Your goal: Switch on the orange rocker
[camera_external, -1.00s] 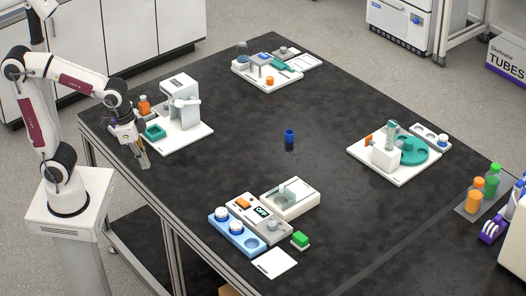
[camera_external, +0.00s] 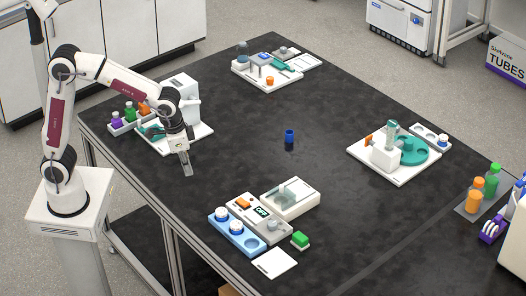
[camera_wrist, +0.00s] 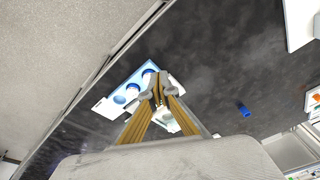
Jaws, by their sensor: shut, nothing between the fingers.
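The orange rocker (camera_external: 243,202) sits on a grey-white device (camera_external: 262,218) at the front of the dark bench. A small display on that device reads "OFF". My gripper (camera_external: 187,173) is shut and empty. It hangs in the air above the bench, behind and to the left of the device, well apart from the rocker. In the wrist view my gripper (camera_wrist: 160,88) covers much of the device, and I cannot make out the rocker there.
A blue tray (camera_external: 246,243) with white-and-blue round items stands left of the device. A white box (camera_external: 290,198) and a green block (camera_external: 300,240) are on its other sides. A blue cup (camera_external: 289,136) stands mid-bench. A white machine (camera_external: 186,95) is behind my gripper.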

